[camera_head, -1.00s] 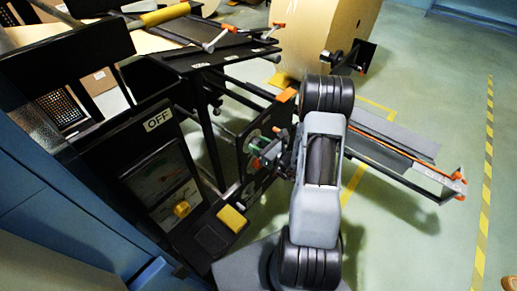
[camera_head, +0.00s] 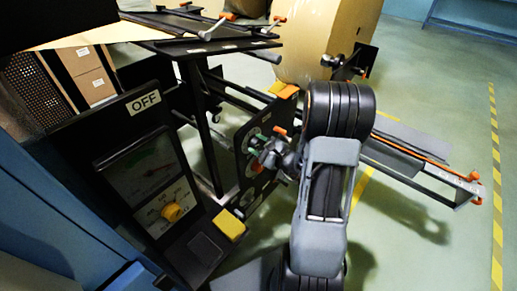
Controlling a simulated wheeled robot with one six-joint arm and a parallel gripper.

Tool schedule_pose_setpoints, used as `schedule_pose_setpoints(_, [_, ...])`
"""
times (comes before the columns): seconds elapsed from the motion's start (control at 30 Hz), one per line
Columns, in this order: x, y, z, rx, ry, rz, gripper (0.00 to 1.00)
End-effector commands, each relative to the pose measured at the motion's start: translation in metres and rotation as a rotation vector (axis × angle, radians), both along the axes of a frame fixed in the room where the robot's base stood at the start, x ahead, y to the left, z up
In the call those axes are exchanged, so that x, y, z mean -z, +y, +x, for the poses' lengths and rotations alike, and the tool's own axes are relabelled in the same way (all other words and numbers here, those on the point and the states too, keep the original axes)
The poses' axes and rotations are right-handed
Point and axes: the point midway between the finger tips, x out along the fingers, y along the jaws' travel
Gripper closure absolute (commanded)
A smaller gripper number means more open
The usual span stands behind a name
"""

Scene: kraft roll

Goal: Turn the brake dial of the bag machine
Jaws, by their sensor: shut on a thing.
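A black upright plate (camera_head: 246,183) on the bag machine carries several round dials with small red and green parts. My gripper (camera_head: 268,158) is at the front of this plate, reached from the right by my grey and black arm. It is shut on a small dial knob there. The fingers and wrist cover most of the knob, so its pointer and markings cannot be read. Another dial (camera_head: 247,195) shows lower on the plate, apart from my gripper.
The gauge panel has an OFF label (camera_head: 143,102) and a yellow block (camera_head: 229,223) beside it. A large kraft roll (camera_head: 318,40) stands behind. A rail with orange ends (camera_head: 425,172) reaches right. Green floor is open at far right.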

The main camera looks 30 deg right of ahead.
Motion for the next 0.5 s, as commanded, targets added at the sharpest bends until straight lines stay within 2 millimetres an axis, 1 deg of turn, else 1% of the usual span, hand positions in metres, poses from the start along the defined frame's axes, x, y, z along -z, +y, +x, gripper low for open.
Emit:
schedule_pose_setpoints(0.03, [0.0022, 0.0008, -0.0003, -0.002, -0.007, -0.016, 0.79])
schedule_pose_setpoints(0.2, [0.0011, 0.0008, -0.0003, -0.003, -0.021, -0.050, 0.79])
schedule_pose_setpoints(0.5, [0.0004, 0.0008, -0.0003, -0.002, -0.027, -0.064, 0.79])
